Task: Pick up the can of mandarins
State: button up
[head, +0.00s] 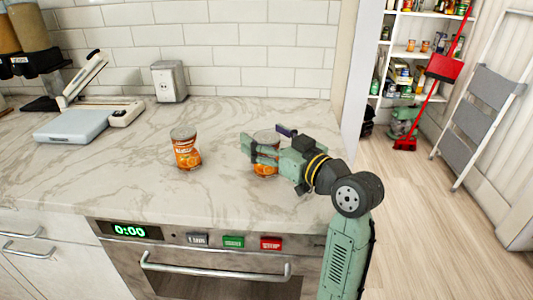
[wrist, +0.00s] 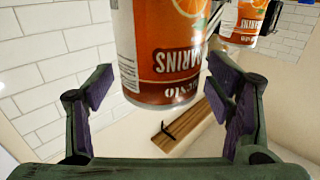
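Two orange-labelled cans of mandarins stand upright on the marble counter (head: 110,190) in the head view. The left can (head: 186,149) is in full view. The right can (head: 265,170) is partly hidden by my gripper (head: 254,152), which reaches in from the right. In the wrist view the near can (wrist: 168,55) appears upside down, its top part in the picture cut off. My gripper (wrist: 163,90) is open there, with one finger to each side of the near can and gaps visible. The other can (wrist: 243,20) shows farther off at upper right.
The oven (head: 215,262) is below the counter's front edge. A ladder (head: 485,100), red broom (head: 444,68) and stocked shelves (head: 410,50) are at right. Counter left of the cans is mostly clear.

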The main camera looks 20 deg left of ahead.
jog(key=c, duration=1.5)
